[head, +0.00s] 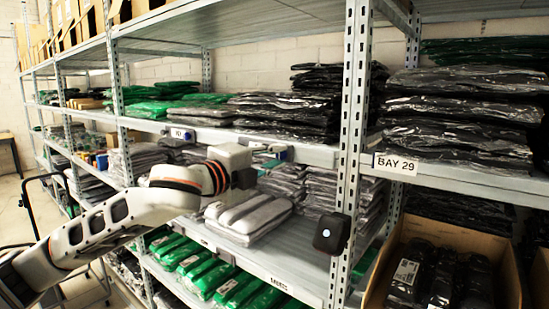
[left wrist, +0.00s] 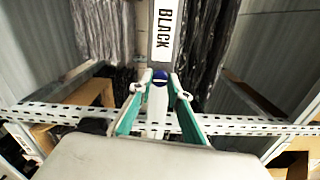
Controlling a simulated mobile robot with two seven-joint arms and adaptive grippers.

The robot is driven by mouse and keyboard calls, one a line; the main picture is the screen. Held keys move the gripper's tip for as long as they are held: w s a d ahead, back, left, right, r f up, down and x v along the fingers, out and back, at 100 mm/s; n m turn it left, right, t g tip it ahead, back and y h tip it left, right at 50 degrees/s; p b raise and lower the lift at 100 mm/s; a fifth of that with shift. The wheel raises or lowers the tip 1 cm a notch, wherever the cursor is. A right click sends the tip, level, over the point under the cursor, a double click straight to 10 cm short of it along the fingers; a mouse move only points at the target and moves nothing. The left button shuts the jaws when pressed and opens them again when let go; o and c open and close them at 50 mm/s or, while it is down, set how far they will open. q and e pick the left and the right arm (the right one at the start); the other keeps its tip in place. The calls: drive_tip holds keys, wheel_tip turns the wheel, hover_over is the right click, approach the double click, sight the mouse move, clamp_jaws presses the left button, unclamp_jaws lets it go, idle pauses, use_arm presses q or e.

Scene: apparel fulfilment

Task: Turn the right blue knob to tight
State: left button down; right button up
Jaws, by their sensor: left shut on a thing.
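The right blue knob (head: 283,154) sits on the front edge of the middle shelf (head: 318,156). My left gripper (head: 270,162) reaches it from the left and is shut on it. In the left wrist view the knob's blue top (left wrist: 160,75) shows between the two green-sided fingertips (left wrist: 159,87). How far the knob is turned cannot be told. Another blue knob (head: 188,135) sits further left on the same shelf edge, apart from my gripper. My right gripper is not in view.
A shelf upright (head: 350,130) stands right of the gripper, with a black box (head: 331,233) on it. Bagged grey garments (head: 248,217) lie on the shelf below. A cardboard box (head: 508,255) of black packs is at the lower right. A "BLACK" label (left wrist: 165,32) shows beyond the knob.

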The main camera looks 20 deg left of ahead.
use_arm(q)
drive_tip(key=shift+m, duration=0.3)
drive_tip(key=c, duration=1.9)
unclamp_jaws()
drive_tip(key=shift+s, duration=0.1)
drive_tip(key=v, duration=1.2)
